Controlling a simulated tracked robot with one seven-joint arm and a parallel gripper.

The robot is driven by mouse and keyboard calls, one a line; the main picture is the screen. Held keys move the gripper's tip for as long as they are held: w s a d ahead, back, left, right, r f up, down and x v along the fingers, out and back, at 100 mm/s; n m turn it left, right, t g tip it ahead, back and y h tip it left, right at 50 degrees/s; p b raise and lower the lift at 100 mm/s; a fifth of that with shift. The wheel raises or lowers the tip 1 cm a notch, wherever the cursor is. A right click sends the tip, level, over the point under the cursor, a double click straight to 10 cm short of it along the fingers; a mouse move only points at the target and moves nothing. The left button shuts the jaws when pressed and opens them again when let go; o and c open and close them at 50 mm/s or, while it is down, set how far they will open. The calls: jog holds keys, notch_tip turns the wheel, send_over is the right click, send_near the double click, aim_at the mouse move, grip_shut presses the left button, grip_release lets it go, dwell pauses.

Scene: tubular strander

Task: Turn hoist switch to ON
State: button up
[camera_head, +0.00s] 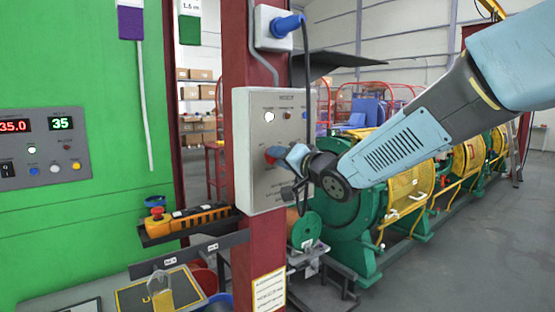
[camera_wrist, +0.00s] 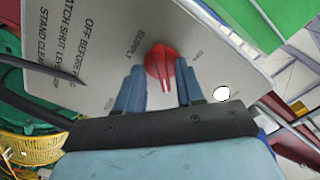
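The grey hoist panel (camera_head: 256,190) is fixed to the red column, its printed text rotated in the wrist view (camera_wrist: 70,30). Its red rotary switch (camera_wrist: 160,62) has a raised handle; a bit of red (camera_head: 270,157) shows in the head view, mostly hidden behind my fingers. A "SUPPLY" label is beside the switch; the small position marks are too blurred to read. My gripper (camera_wrist: 159,72) is open, its two blue fingers either side of the switch with gaps visible. In the head view my gripper (camera_head: 287,160) is close against the panel face; contact cannot be told.
A white lamp (camera_head: 269,116) glows on the panel. A blue plug (camera_head: 287,25) with a hanging dark cable is above and beside it. A yellow pendant (camera_head: 190,218) rests on a shelf at left. Green and yellow strander machinery (camera_head: 405,195) stands behind my arm.

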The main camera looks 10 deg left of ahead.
jog(key=v, duration=1.3)
jog(key=shift+s+d, duration=0.2)
jog(key=shift+d, duration=0.15)
jog(key=s+d+f+m+h, duration=0.1)
jog(key=d+f+h, duration=0.1)
jog(key=d+h, duration=0.6)
jog(key=s+d+f+m+h, duration=0.1)
jog(key=d+f+h, duration=0.25)
jog(key=d, duration=0.95)
jog(key=s+d+f+g+h, duration=0.1)
jog(key=s+d+f+g, duration=0.1)
jog(key=s, duration=0.5)
jog(key=s+d+f+n+g+h, duration=0.1)
jog(key=s+d+f+g, duration=0.2)
jog(key=s, duration=0.5)
jog(key=shift+d+g, duration=0.6)
jog(key=shift+d, duration=0.3)
jog(key=shift+f, duration=0.1)
